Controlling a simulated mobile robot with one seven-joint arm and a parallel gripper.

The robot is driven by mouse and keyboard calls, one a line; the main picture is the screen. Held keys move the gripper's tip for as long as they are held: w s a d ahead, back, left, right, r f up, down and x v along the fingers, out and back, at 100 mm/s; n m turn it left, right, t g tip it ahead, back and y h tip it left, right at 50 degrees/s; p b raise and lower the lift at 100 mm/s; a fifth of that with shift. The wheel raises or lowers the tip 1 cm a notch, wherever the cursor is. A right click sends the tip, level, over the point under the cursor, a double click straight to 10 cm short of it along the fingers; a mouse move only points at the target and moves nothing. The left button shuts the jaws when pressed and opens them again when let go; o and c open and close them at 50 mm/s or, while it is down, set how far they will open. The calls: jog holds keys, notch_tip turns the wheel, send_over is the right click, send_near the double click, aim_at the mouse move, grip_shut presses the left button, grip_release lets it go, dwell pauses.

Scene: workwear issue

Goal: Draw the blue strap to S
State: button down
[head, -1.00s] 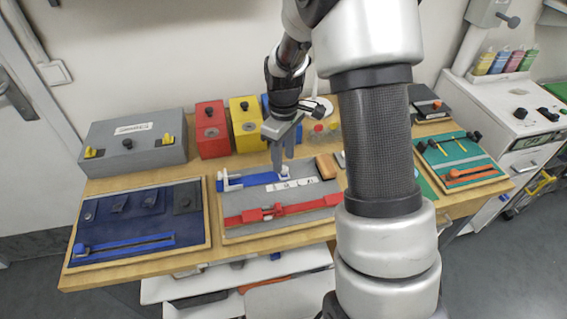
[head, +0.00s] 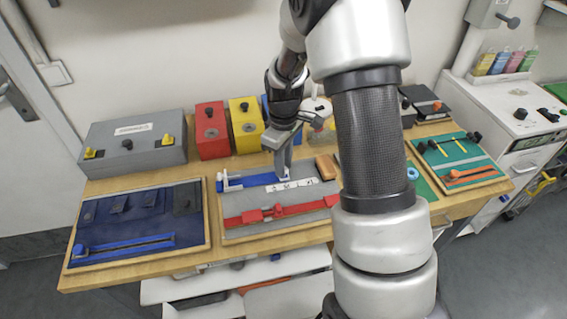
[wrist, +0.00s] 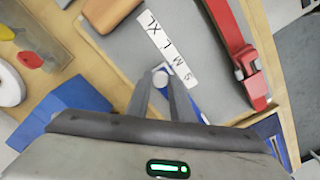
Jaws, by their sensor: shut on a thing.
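The blue strap (head: 252,180) lies along the back of the grey board (head: 250,203), with a white piece (head: 224,183) at its left end. My gripper (head: 283,176) points down at the strap's right end. In the wrist view its fingers (wrist: 161,84) are closed about a round white knob (wrist: 160,75) at the strap's end; the fingers hide part of the strap. A white size strip (wrist: 167,48) marked S, M, L, XL lies beside it. The knob appears nearest the S–M part of the strip; its exact alignment is hard to tell.
A red strap (head: 275,211) crosses the board's front. A wooden block (head: 326,167) sits at its back right. A navy fabric board (head: 135,215) lies left and a green board (head: 458,160) right. Grey (head: 133,146), red (head: 211,130) and yellow (head: 246,123) boxes stand behind.

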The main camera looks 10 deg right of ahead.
aim_at(270, 178)
jog(key=a, duration=0.4)
jog(key=c, duration=1.5)
grip_release()
jog(key=shift+c, duration=0.2)
jog(key=shift+r, duration=0.15)
jog(key=shift+r, duration=0.3)
notch_tip(270, 178, up, 17)
jog(key=shift+f+p, duration=0.2)
jog(key=shift+p, duration=0.2)
